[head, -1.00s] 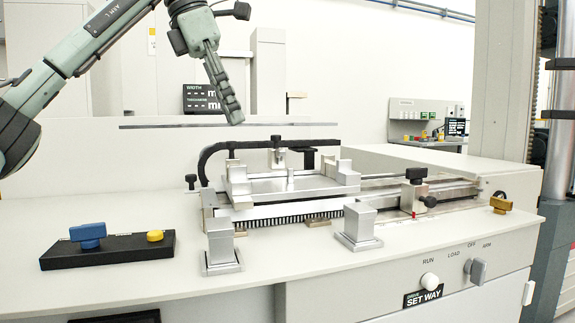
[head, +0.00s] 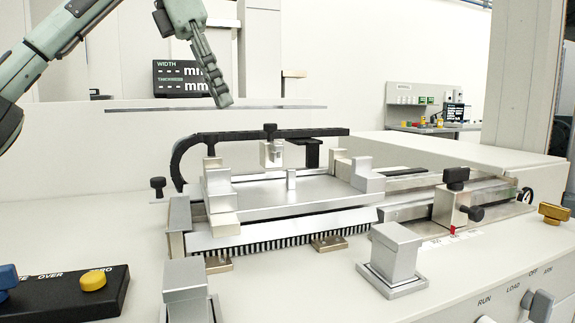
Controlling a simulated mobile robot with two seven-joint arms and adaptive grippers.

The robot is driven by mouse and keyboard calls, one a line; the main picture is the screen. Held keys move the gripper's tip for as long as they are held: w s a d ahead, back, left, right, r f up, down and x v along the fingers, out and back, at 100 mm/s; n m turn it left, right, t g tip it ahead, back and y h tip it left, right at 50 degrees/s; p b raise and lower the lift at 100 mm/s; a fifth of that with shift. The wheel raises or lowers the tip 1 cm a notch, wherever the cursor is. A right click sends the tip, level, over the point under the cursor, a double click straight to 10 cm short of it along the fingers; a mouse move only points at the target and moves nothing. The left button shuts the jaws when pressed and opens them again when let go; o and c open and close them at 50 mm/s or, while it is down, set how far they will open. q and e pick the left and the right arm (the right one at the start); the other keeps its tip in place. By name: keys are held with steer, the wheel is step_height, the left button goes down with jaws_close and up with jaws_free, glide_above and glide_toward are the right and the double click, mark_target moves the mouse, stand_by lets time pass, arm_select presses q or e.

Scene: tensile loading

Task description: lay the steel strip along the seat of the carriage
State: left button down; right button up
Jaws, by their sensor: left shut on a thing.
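The steel strip (head: 275,107) is a long, thin grey bar, held level in the air above and behind the carriage. My left gripper (head: 222,103) comes down from the top left and is shut on the strip near its middle. The carriage (head: 265,198) is a silver plate with raised blocks at its left and right ends, on the bench-top machine. Its flat middle is bare except for a small upright pin (head: 291,179). The exact line of its seat is hard to make out. My right gripper is not in view.
A black curved arm (head: 215,142) arches behind the carriage, with a small silver block hanging from it. Silver posts (head: 394,252) stand in front. A clamp block with black knobs (head: 456,205) is at right. A black panel with a yellow knob (head: 93,281) is front left.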

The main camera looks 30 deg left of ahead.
arm_select(q)
steer(key=shift+w, duration=0.2)
steer(key=shift+w+d+f, duration=1.25)
steer(key=shift+w+f, duration=0.15)
steer(key=shift+f, duration=0.4)
steer(key=shift+w+d+f, duration=1.3)
steer(key=shift+w+f, duration=0.15)
steer(key=shift+f, duration=0.3)
steer(key=shift+w+d+f, duration=1.25)
steer(key=shift+w+f, duration=0.15)
steer(key=shift+f, duration=0.4)
steer(key=shift+f, duration=0.15)
steer(key=c, duration=1.3)
jaws_free()
steer(key=shift+o, duration=0.2)
steer(key=v, duration=1.2)
